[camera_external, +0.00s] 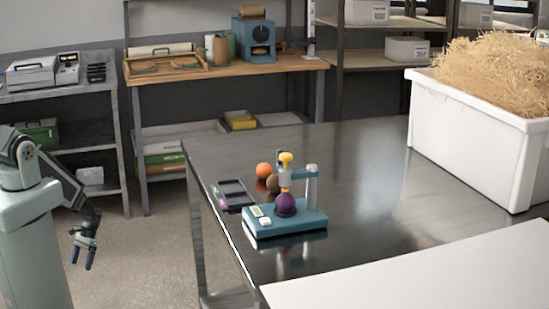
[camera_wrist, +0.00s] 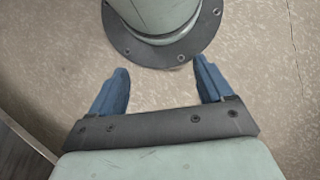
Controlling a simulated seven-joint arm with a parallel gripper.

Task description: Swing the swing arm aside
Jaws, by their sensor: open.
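A small device with a teal base (camera_external: 292,227) stands on the metal table. A grey post (camera_external: 311,186) rises from the base. The swing arm (camera_external: 297,174) reaches left from the post and carries a yellow knob (camera_external: 286,158) on top. A purple ball (camera_external: 286,204) sits on the base beneath the arm's end; whether they touch is unclear. My gripper (camera_external: 83,256) hangs pointing down at the left, off the table and well away from the device. The wrist view shows its blue fingers (camera_wrist: 161,80) spread with nothing between them; the device is out of that view.
An orange ball (camera_external: 264,170), a brown ball (camera_external: 273,183) and a dark tray (camera_external: 234,194) lie behind and left of the device. A white bin of straw (camera_external: 470,130) stands at the right. A white board (camera_external: 420,280) covers the front. The table's left edge lies between my gripper and the device.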

